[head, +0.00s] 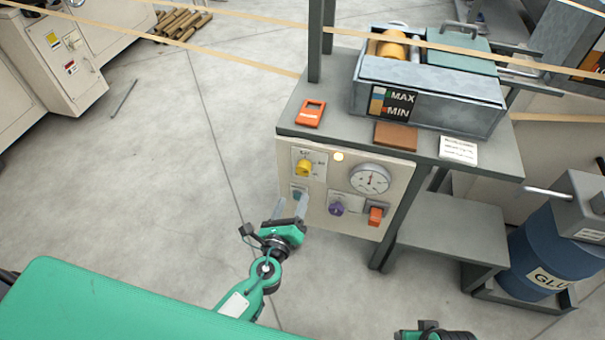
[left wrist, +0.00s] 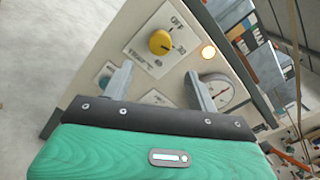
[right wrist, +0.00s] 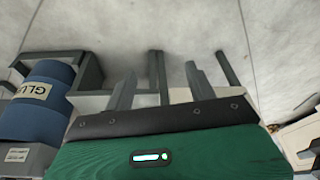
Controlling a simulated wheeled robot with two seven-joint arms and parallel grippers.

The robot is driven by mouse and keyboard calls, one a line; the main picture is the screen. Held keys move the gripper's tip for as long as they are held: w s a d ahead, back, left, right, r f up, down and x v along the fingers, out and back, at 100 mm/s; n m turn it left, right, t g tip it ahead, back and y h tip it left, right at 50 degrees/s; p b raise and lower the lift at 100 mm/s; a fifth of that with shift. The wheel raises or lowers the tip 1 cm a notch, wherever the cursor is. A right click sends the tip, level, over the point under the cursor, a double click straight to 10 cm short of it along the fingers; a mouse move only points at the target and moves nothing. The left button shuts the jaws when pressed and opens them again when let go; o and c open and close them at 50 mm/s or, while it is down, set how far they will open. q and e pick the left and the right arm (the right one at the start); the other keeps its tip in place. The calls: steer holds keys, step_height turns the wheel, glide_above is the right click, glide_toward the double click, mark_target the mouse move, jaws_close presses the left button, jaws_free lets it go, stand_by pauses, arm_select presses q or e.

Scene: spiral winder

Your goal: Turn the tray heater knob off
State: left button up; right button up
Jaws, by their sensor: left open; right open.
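A yellow knob (head: 303,168) sits at the upper left of the cream control panel (head: 320,220), below the table top. In the left wrist view the yellow knob (left wrist: 160,42) has a plate reading "OFF" at its upper end; the smaller print is not readable. A lit lamp (head: 338,157) is beside it. My left gripper (head: 290,206) is open and empty in front of the panel's lower left, below the yellow knob and apart from it. Its fingers partly cover a teal control (head: 298,193). My right gripper (right wrist: 160,70) is open and empty, away from the panel.
The panel also bears a round gauge (head: 370,179), a purple knob (head: 337,209) and an orange switch (head: 375,215). The tray (head: 430,85) with a MAX/MIN label is on the table above. A blue glue drum (head: 550,258) stands at right.

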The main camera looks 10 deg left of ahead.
mark_target(303, 173)
arm_select(q)
steer(key=w, duration=0.9)
steer(key=shift+w+d+p, duration=0.1)
steer(key=shift+d+p, duration=0.1)
steer(key=shift+p, duration=0.1)
steer(key=shift+w, duration=0.75)
arm_select(e)
step_height(303, 173, down, 2)
arm_select(q)
steer(key=c, duration=1)
